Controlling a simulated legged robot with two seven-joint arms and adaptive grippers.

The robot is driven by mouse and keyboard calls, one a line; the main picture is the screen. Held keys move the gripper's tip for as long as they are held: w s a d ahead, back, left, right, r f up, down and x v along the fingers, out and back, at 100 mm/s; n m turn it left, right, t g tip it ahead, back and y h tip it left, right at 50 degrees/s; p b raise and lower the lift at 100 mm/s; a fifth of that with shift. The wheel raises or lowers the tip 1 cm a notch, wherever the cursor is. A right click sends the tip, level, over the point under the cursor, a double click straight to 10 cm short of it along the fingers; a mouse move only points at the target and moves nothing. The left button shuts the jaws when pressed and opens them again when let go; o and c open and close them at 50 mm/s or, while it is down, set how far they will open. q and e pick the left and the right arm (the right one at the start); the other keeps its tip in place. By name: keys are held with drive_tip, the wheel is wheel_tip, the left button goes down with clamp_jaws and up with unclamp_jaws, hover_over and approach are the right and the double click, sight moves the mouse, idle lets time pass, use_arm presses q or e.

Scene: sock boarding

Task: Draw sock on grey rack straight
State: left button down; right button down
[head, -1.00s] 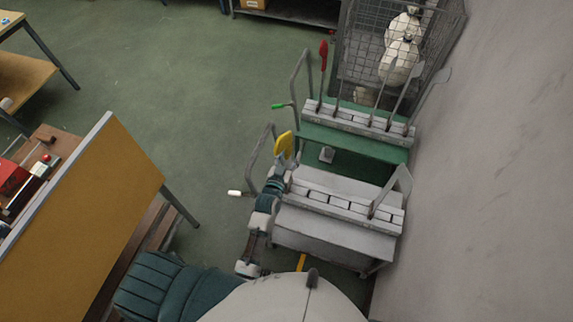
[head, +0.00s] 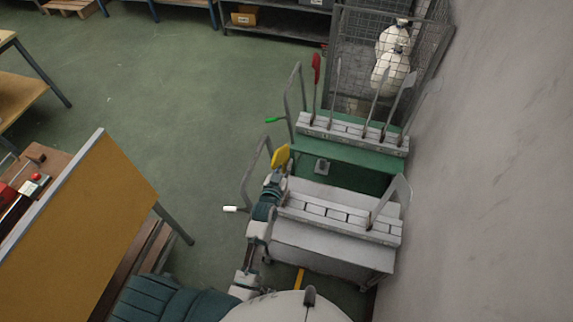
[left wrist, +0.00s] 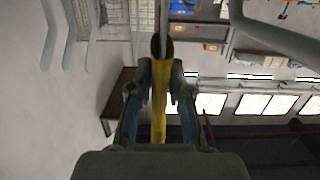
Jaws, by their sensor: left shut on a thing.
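The grey rack (head: 330,242) stands in the lower middle of the head view. It has a row of slots along its top and one bare board (head: 392,200) at its right end. The yellow sock (head: 281,156) is at the rack's left end. My left gripper (head: 275,178) is shut on the yellow sock and hides the rack's end there. In the left wrist view the yellow sock (left wrist: 159,110) runs between the fingers of the gripper (left wrist: 160,82), in line with a grey board. My right gripper is out of view.
A green rack (head: 350,157) stands just behind, with a red sock (head: 316,68) and several bare boards. A bent handle with a white grip (head: 232,209) is left of the grey rack. A wall (head: 490,180) closes the right.

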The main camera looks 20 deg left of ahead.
use_arm(q)
drive_tip(key=shift+a+f, duration=0.1)
drive_tip(key=shift+a, duration=0.4)
drive_tip(key=shift+s+d+f, duration=0.1)
drive_tip(key=shift+d+f, duration=0.1)
drive_tip(key=shift+d, duration=0.3)
drive_tip(key=shift+f, duration=0.1)
drive_tip(key=shift+a, duration=0.35)
drive_tip(key=shift+s+f, duration=0.1)
drive_tip(key=c, duration=1)
unclamp_jaws()
drive_tip(key=shift+d, duration=0.1)
drive_tip(key=shift+o, duration=0.2)
drive_tip(key=shift+w, duration=0.2)
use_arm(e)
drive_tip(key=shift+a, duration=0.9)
